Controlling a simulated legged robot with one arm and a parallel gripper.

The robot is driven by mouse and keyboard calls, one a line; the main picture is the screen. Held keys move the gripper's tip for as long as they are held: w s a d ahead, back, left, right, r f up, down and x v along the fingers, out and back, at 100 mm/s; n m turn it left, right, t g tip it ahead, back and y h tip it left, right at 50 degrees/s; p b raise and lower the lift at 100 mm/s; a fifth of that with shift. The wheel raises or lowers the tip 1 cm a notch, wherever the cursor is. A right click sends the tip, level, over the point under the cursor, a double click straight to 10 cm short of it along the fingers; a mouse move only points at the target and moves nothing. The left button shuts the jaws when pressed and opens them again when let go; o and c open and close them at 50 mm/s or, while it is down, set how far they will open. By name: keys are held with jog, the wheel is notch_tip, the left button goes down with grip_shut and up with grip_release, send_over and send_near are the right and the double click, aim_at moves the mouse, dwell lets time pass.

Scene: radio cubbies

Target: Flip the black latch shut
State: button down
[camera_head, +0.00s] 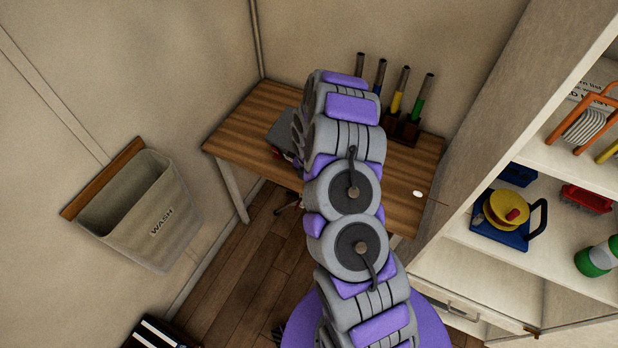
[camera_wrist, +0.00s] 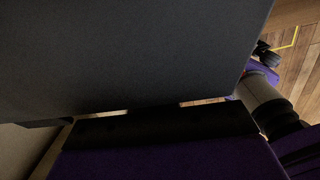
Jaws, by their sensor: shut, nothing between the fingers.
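A dark grey box-like thing (camera_head: 284,126) sits on the wooden desk, partly hidden behind my arm in the head view. In the wrist view a large dark grey surface (camera_wrist: 140,55) fills most of the picture, very close to my gripper. My gripper (camera_wrist: 160,127) shows as a black edge above a purple part along the bottom of the wrist view, and it is shut and empty. It is hidden behind my arm in the head view. I cannot make out the black latch in either view, nor tell whether my gripper touches the grey surface.
The wooden desk (camera_head: 250,122) carries several upright coloured-handled tools (camera_head: 398,95) at the back. A WASH bin (camera_head: 150,215) hangs on the left wall. Open shelves (camera_head: 545,160) on the right hold a yellow reel (camera_head: 505,210) and other items. Wooden floor (camera_head: 240,270) shows below the desk.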

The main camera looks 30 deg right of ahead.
jog(key=shift+d+f, duration=0.1)
jog(key=shift+f, duration=0.15)
jog(key=shift+r, duration=0.25)
jog(key=shift+d+r, duration=0.15)
jog(key=shift+r, duration=0.45)
jog(key=shift+w, duration=0.1)
